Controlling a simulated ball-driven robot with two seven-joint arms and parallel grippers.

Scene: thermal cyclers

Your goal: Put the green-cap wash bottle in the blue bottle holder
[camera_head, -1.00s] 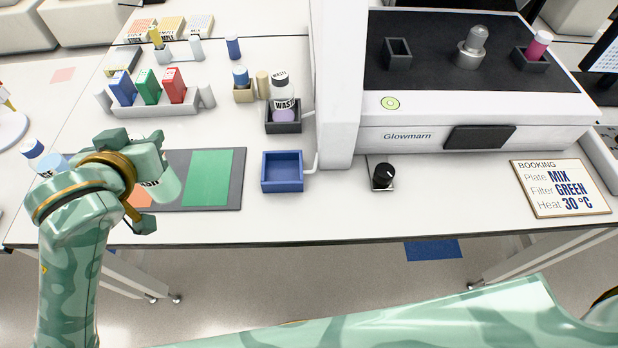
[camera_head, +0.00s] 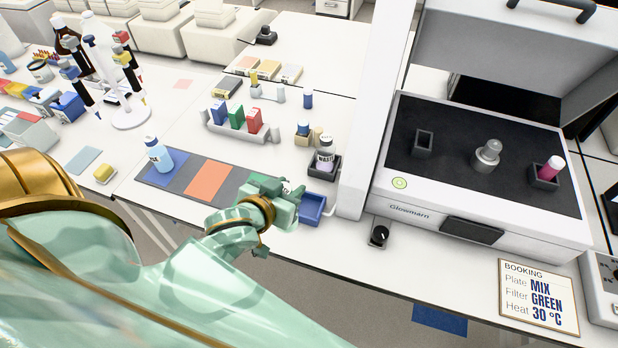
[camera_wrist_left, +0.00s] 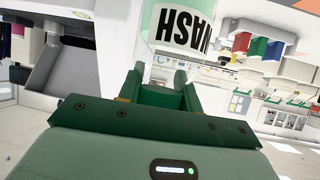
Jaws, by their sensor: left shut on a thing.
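My left gripper (camera_head: 288,200) is shut on the green-cap wash bottle. In the left wrist view the bottle (camera_wrist_left: 185,28) shows as a white body with the word WASH upside down, just beyond the fingers. In the head view the bottle is mostly hidden by the gripper, and I cannot make out its cap. The blue bottle holder (camera_head: 313,209) is an open square tray on the bench. The gripper is at its left side and covers part of it in the picture. I cannot tell the height between them. My right gripper is not in view.
A waste bottle (camera_head: 325,156) stands in a dark holder just behind the blue one. The white cycler (camera_head: 440,205) and its column stand to the right. A blue-cap bottle (camera_head: 158,153) stands on the coloured mat (camera_head: 182,178). A black knob (camera_head: 379,236) is near the front edge.

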